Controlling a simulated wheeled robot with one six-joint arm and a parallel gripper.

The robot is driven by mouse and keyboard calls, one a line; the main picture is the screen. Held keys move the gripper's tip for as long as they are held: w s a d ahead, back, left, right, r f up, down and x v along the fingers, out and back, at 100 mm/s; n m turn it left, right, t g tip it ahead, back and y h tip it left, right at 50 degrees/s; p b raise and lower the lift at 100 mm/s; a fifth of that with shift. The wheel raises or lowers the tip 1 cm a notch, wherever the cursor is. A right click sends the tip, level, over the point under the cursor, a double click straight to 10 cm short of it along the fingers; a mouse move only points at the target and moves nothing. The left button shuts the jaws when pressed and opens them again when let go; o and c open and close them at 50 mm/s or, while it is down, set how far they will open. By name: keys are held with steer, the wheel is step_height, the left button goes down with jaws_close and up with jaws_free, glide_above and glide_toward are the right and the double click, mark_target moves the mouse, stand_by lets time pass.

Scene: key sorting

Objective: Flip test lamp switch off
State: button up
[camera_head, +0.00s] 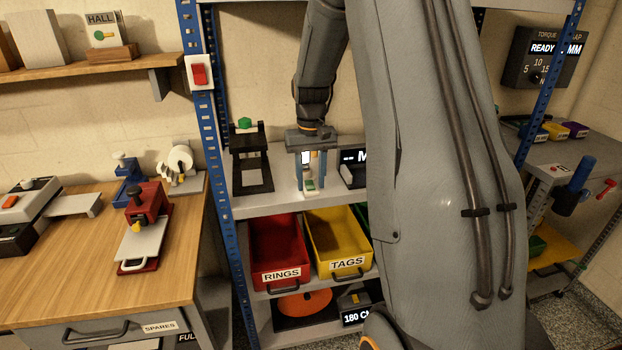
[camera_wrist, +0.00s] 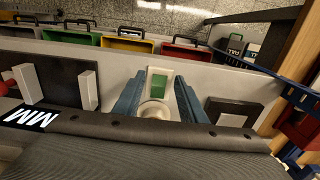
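A small pale stand with a green switch-like patch (camera_wrist: 158,83) and a round cream part (camera_wrist: 155,108) sits on the grey shelf; it looks like the test lamp. In the head view its pale base (camera_head: 310,193) shows below my gripper. My gripper (camera_head: 311,182) points down over it. In the wrist view the two blue-grey fingers (camera_wrist: 157,98) stand apart, one on each side of the round part, and the gripper is open. I cannot tell whether a finger touches it or which way the switch is tilted. A red rocker switch (camera_head: 199,73) is on the blue post.
A black stand with a green piece (camera_head: 244,123) is left of my gripper, and a black display (camera_head: 353,168) is close on its right. Red (camera_head: 279,247) and yellow (camera_head: 338,234) bins sit below. A wooden bench (camera_head: 65,255) is at left. My arm hides much of the right side.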

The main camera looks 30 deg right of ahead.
jaws_close()
steer(key=shift+w+d+r+g+y+p, duration=0.1)
steer(key=shift+w+g+y+p, duration=0.15)
steer(key=shift+g+p, duration=0.35)
steer(key=shift+w+d+r+g+y+p, duration=0.15)
steer(key=shift+w+g+p, duration=0.1)
steer(key=shift+g, duration=0.55)
steer(key=shift+a+f, duration=0.1)
jaws_free()
